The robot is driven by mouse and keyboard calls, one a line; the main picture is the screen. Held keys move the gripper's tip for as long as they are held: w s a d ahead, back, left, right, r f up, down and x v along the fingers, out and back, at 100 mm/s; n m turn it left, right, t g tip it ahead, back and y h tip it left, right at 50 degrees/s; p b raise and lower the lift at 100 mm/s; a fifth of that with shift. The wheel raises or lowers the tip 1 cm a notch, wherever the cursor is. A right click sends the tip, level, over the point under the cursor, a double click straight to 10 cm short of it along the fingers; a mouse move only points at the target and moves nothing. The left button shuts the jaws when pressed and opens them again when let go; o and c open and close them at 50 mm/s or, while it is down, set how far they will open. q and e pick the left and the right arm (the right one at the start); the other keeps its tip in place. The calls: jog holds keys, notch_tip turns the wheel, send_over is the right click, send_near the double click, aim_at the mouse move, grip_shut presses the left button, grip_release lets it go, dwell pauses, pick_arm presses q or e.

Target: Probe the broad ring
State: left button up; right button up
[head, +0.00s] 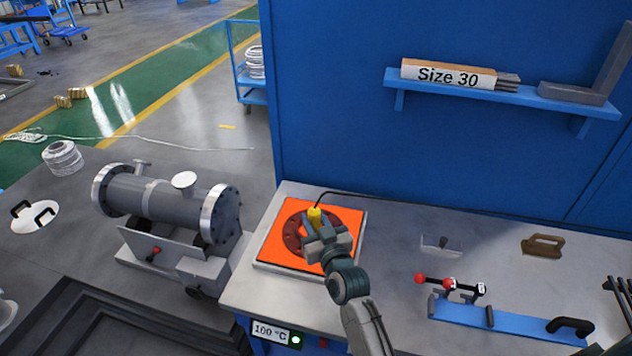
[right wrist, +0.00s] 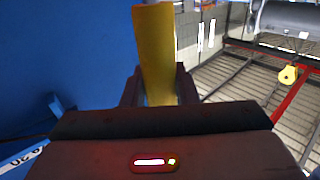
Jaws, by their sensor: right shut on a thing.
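The broad ring (head: 292,237) is a dark reddish-brown ring lying flat on an orange square plate (head: 345,215). My right gripper (head: 318,228) is over the right part of the ring and hides some of it. It is shut on a yellow probe (head: 314,216), which has a dark cable running off to the right. In the right wrist view the yellow probe (right wrist: 155,50) stands between the two dark fingers. Whether the probe's tip touches the ring is hidden. My left gripper is not in view.
A grey flanged shell (head: 150,198) stands on a cradle to the left. A "100 °C" display (head: 270,332) is on the bench front. A blue fixture with red-knobbed clamp (head: 500,322) lies right. A blue shelf (head: 500,92) holds a "Size 30" box (head: 448,74).

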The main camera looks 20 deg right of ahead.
jog(key=w+r+p, duration=0.1)
jog(key=w+r, duration=0.2)
jog(key=w, duration=0.1)
pick_arm(q)
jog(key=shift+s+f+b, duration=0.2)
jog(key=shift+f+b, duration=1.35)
jog(key=shift+b, duration=1.1)
pick_arm(e)
notch_tip(320, 180, down, 7)
jog(key=shift+w, duration=0.25)
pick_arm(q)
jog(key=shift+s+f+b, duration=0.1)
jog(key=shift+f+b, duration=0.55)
pick_arm(e)
jog(key=shift+f, duration=0.7)
jog(key=shift+r, duration=0.1)
pick_arm(q)
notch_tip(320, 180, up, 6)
jog(key=p, duration=0.6)
pick_arm(e)
notch_tip(320, 180, up, 7)
